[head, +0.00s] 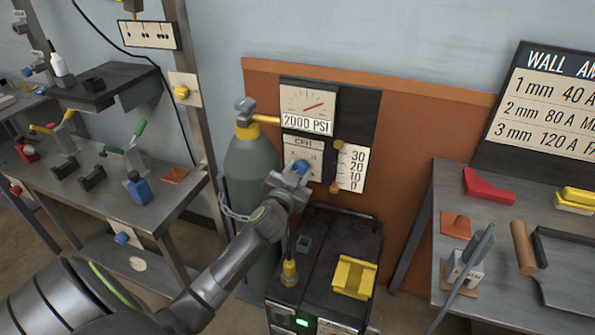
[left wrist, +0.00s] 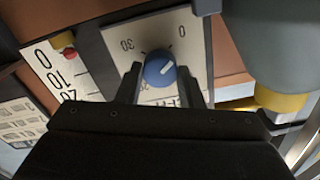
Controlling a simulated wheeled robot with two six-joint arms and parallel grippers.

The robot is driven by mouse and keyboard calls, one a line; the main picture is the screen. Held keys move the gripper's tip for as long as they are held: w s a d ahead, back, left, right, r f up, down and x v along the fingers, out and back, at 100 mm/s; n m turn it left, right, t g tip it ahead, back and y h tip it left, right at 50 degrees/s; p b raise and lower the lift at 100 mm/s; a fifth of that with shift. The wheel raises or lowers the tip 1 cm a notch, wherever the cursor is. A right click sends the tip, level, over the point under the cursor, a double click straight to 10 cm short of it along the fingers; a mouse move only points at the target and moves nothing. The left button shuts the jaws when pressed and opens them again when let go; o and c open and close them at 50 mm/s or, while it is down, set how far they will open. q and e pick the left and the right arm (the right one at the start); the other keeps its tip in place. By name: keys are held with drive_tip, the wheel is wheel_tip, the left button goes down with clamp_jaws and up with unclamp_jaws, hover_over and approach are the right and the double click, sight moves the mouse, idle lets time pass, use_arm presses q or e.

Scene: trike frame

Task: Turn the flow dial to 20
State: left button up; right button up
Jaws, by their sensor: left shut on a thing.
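The blue flow dial (left wrist: 160,68) sits on a white panel marked CFH (head: 303,144), below the 2000 PSI gauge (head: 308,106). My left gripper (head: 298,172) is at this panel and hides much of it in the head view. In the left wrist view, the fingers of my left gripper (left wrist: 161,88) are shut on the dial, one on each side. The picture there is upside down; the dial's white mark slants up and right, nearer the 0 than the 30. The flow scale (head: 352,168) reads 0 to 30, with a red piece (head: 335,188) low beside it.
A grey-green gas cylinder (head: 250,175) with a chain stands left of the panel. A black machine (head: 320,260) with a yellow block (head: 354,277) stands below. Benches with tools (head: 110,180) are on the left, and another bench (head: 480,270) is on the right.

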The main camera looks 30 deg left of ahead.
use_arm(q)
drive_tip(key=m+p, duration=0.1)
drive_tip(key=m, duration=0.2)
drive_tip(key=m+p, duration=0.1)
drive_tip(key=m, duration=0.3)
drive_tip(key=m+p, duration=0.2)
drive_tip(key=m, duration=0.4)
drive_tip(key=shift+d+f, duration=0.1)
drive_tip(key=m+p, duration=0.2)
drive_tip(key=m, duration=0.3)
drive_tip(key=shift+m, duration=0.4)
drive_tip(key=shift+f+m, duration=0.1)
drive_tip(key=shift+m, duration=0.8)
drive_tip(key=m+p, duration=0.1)
drive_tip(key=m, duration=0.2)
drive_tip(key=shift+m, duration=0.4)
drive_tip(key=m+p, duration=0.1)
drive_tip(key=m, duration=0.3)
drive_tip(key=shift+f, duration=0.1)
drive_tip(key=m, duration=0.2)
drive_tip(key=shift+m+p, duration=0.4)
drive_tip(key=shift+m, duration=1)
drive_tip(key=shift+m+p, duration=0.3)
drive_tip(key=shift+m, duration=0.1)
use_arm(e)
drive_tip(key=s+d, duration=0.1)
drive_tip(key=s, duration=0.7)
drive_tip(key=shift+s+r, duration=0.15)
drive_tip(key=shift+r, duration=0.25)
